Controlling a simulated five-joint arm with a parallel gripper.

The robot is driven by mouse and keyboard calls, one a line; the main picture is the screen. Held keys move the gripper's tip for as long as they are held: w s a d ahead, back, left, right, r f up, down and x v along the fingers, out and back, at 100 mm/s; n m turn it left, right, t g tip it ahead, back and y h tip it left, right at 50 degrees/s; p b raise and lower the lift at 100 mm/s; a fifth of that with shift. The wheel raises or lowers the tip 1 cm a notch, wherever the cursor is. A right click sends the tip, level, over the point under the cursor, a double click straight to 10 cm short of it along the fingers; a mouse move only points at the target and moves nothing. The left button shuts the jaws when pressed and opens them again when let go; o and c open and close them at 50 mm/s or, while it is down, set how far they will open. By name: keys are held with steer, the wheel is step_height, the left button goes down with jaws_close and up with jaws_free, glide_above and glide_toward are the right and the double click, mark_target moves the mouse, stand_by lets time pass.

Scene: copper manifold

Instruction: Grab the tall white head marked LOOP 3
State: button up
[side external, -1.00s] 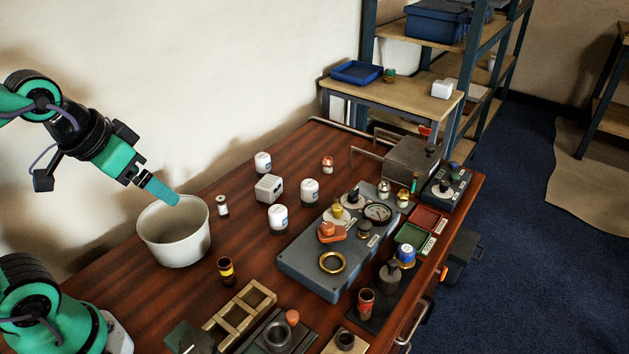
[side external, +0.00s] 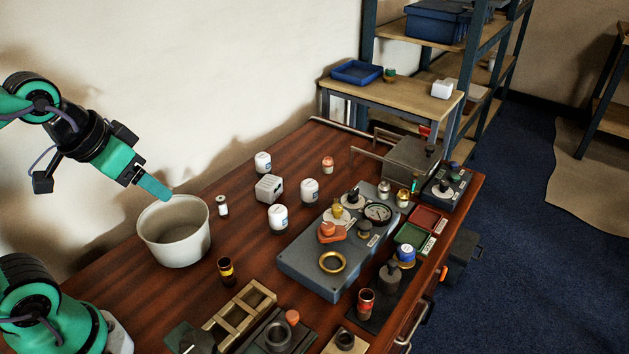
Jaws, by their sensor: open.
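Three rounded white heads stand upright on the wooden bench: one at the back (side external: 263,162), one to the right (side external: 309,190) and one nearer the front (side external: 278,217). Each has a small bluish marking, too small to read, so I cannot tell which is LOOP 3. A boxy white block (side external: 269,188) with grooves sits among them. My gripper (side external: 156,187) is open and empty, in the air above the rim of a white bucket, left of all the heads. Its fingers overlap in this view.
The white bucket (side external: 174,240) stands below my gripper. A small white-and-dark vial (side external: 222,206) stands between bucket and heads. A grey manifold plate (side external: 310,262) with knobs and a gauge lies right of the heads. A dark yellow-banded cylinder (side external: 226,271) and wooden rack (side external: 240,315) are in front.

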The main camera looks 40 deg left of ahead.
steer(key=shift+w, duration=0.1)
steer(key=w+a+r+g, duration=0.15)
steer(key=w+r, duration=0.25)
steer(key=w, duration=0.7)
steer(key=g, duration=0.4)
glide_above(262, 155)
steer(key=shift+n, duration=0.4)
steer(key=f, duration=1.9)
steer(key=shift+s+d, duration=0.15)
steer(key=shift+d, duration=0.1)
steer(key=shift+w+a+f, duration=0.15)
steer(key=shift+w+f, duration=0.05)
steer(key=shift+f, duration=0.35)
steer(key=shift+s+f, duration=0.1)
steer(key=shift+f, duration=3.8)
